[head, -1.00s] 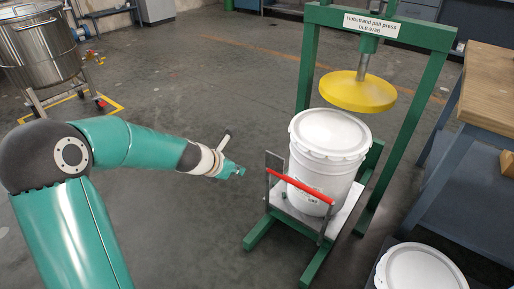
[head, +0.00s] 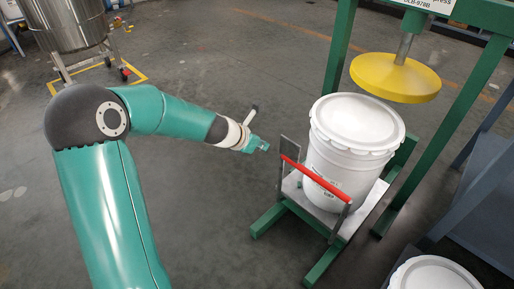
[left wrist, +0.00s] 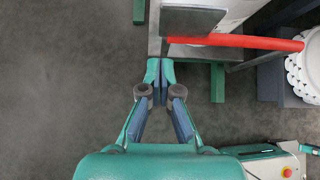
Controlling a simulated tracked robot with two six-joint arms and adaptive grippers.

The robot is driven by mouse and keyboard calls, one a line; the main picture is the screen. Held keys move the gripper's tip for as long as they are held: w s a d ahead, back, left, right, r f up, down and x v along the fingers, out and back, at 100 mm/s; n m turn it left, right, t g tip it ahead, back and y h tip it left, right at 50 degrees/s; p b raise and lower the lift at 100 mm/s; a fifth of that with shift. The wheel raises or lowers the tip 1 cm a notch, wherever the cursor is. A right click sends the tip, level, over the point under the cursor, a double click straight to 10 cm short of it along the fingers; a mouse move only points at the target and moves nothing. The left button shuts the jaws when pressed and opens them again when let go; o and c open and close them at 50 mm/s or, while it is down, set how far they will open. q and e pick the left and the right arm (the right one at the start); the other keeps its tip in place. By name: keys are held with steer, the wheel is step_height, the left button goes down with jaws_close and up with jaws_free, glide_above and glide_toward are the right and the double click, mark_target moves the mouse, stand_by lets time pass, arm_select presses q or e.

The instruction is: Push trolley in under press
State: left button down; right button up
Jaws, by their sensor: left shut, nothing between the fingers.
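The trolley is a low light-grey plate (head: 293,187) with a red handle bar (head: 316,183) on its near side. It stands on the near side of the green press frame (head: 340,45). A white lidded pail (head: 342,165) stands upright on it. The yellow press disc (head: 396,78) hangs above and behind the pail, apart from the lid. My left gripper (head: 262,147) is shut and empty, just left of the handle's left end. In the left wrist view its fingertips (left wrist: 160,78) are close to the trolley's edge, below the red handle (left wrist: 240,42); contact cannot be told. My right gripper is out of view.
Another white pail lid (head: 436,274) shows at the lower right, beside a blue-grey bench (head: 480,195). A steel tank (head: 68,20) on a wheeled frame stands at the back left. The floor left of the press is clear.

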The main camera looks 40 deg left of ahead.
arm_select(q)
steer(key=w+f+p, duration=0.1)
steer(key=w, duration=0.4)
steer(key=shift+w+d+f, duration=0.25)
steer(key=shift+w+f, duration=0.15)
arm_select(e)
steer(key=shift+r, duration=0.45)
